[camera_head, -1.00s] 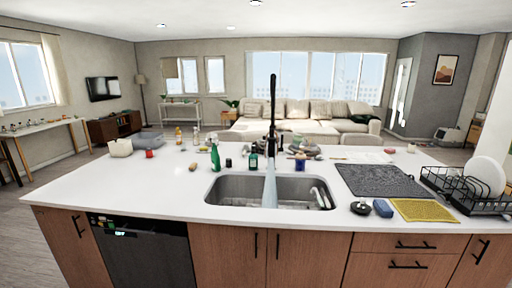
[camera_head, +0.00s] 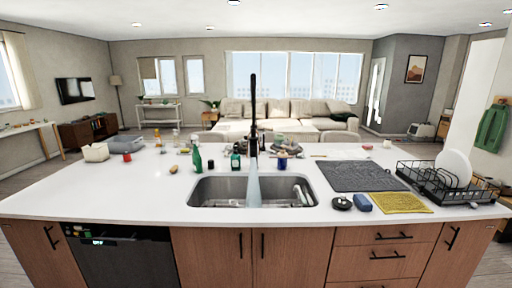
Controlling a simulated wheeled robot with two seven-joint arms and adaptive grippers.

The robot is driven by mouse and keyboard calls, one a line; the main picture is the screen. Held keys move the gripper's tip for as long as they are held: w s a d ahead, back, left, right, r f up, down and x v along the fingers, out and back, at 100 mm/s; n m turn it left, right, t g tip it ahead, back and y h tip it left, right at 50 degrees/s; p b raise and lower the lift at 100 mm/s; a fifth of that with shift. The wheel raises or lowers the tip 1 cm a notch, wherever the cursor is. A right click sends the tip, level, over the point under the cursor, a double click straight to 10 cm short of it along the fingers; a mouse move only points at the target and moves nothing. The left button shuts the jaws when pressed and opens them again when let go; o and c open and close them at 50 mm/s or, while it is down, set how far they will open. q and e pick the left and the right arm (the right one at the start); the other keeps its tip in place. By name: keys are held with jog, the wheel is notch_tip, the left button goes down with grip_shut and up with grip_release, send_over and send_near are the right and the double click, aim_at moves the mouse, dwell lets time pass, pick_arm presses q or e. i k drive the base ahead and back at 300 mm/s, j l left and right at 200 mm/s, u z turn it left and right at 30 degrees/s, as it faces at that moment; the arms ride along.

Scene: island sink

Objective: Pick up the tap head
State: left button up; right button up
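The black tap (camera_head: 253,115) stands upright at the back of the sink, in the middle of the island. Its tall neck rises above the counter, and the tap head cannot be told apart clearly from the neck at this size. A pale stream, which looks like water, runs down from the tap into the double-bowl steel sink (camera_head: 220,191). Neither of my grippers shows in the head view.
The white counter (camera_head: 90,190) is clear at the left front. A green bottle (camera_head: 197,158) and small bottles stand behind the sink. A dark mat (camera_head: 360,176), yellow cloth (camera_head: 400,203), blue sponge (camera_head: 362,203) and black dish rack (camera_head: 455,185) with a white plate lie right.

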aim_at(254, 139)
jog(key=i+l, duration=0.1)
jog(key=i, duration=0.55)
jog(key=i+l, duration=0.1)
jog(key=i, duration=0.55)
jog(key=i+l, duration=0.15)
jog(key=i, duration=0.5)
jog(key=j+u, duration=0.05)
